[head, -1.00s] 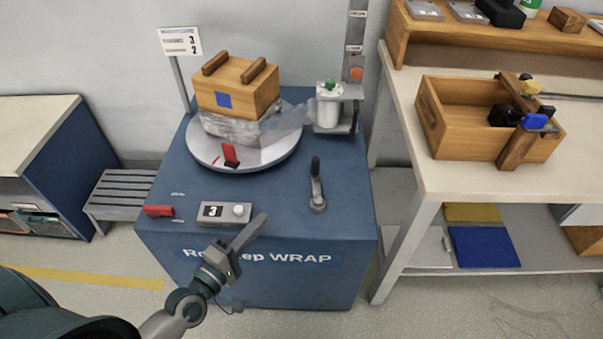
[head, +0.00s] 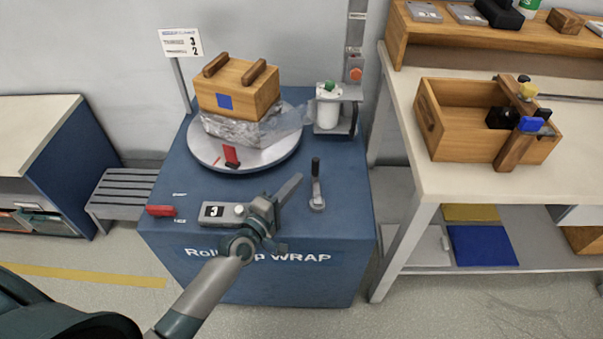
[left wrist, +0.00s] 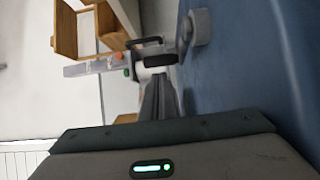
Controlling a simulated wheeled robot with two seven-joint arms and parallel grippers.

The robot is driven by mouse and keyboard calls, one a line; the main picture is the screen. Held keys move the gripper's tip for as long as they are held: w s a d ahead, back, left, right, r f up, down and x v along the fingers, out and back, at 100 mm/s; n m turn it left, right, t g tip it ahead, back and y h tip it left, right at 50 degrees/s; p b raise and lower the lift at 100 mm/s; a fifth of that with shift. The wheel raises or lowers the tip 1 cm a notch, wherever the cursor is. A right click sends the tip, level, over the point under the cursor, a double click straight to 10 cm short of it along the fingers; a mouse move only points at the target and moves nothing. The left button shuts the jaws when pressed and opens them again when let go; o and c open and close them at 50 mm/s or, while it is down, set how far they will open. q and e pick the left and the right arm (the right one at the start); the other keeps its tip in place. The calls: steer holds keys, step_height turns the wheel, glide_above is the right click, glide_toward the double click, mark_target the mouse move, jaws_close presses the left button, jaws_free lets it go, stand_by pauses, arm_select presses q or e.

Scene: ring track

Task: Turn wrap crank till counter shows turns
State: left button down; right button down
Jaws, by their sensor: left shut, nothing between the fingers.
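The wrap crank (head: 316,187) stands on the right of the blue wrap machine top (head: 345,220), its dark handle upright. It also shows in the left wrist view (left wrist: 194,28), ahead of the fingers. My left gripper (head: 298,177) is shut and empty, its fingertips just left of the crank and apart from it. The counter (head: 212,211) on the machine's front shows 3. The sign (head: 181,42) at the back shows 3 and 2. A wooden box (head: 238,88) with two handles and a blue square sits on the grey turntable (head: 208,157), film around its lower part. My right gripper is not in view.
A film roll (head: 327,110) stands behind the crank beside a post. A red lever (head: 160,210) lies at the front left. A bench (head: 482,184) on the right carries a wooden crate (head: 450,140). A slatted stool (head: 122,190) stands to the left.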

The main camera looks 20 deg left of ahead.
mark_target(317, 181)
arm_select(q)
steer(key=x, duration=0.2)
steer(key=shift+w, duration=0.3)
steer(key=shift+w+d, duration=0.25)
steer(key=shift+w, duration=0.4)
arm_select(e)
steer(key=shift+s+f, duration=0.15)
